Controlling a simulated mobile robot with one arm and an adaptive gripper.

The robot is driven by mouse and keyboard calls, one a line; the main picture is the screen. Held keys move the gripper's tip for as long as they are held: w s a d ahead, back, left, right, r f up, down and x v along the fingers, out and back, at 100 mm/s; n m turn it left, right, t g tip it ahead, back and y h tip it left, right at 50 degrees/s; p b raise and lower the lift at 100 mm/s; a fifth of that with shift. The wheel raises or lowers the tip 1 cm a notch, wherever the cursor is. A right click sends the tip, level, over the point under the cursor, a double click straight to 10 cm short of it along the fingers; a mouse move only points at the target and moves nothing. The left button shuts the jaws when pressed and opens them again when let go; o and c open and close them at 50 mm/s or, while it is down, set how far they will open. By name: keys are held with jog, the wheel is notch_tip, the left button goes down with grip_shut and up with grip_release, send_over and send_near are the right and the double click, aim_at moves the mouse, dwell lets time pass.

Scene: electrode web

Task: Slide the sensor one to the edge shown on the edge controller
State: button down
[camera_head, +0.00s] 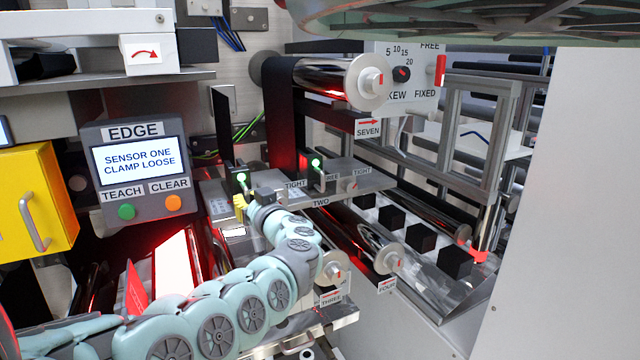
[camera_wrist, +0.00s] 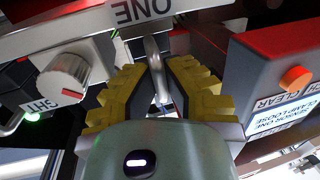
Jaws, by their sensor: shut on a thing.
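The edge controller (camera_head: 135,170) is a grey box at left with TEACH and CLEAR buttons. Its screen reads SENSOR ONE CLAMP LOOSE. In the wrist view part of it (camera_wrist: 275,95) shows upside down. Sensor one's plate (camera_wrist: 130,15) bears the word ONE at the top of the wrist view. My gripper (camera_wrist: 157,75) has its yellow fingers shut on a curved metal handle (camera_wrist: 152,47) under that plate. A silver clamp knob (camera_wrist: 65,77) with a red mark is left of the fingers. In the head view my gripper (camera_head: 240,205) is mostly hidden by my wrist.
Sensor two's block (camera_head: 316,172) with a green light stands to the right along the grey rail (camera_head: 365,185). A dark web (camera_head: 283,110) runs down from the upper roller (camera_head: 325,75). Lower rollers (camera_head: 365,235) lie right of my arm. A yellow box (camera_head: 35,200) is at left.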

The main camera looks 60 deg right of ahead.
jog(key=c, duration=1.3)
grip_release()
jog(key=shift+w, duration=0.1)
jog(key=v, duration=0.6)
jog(key=shift+f, duration=0.15)
jog(key=v, duration=0.6)
jog(key=shift+d, duration=0.1)
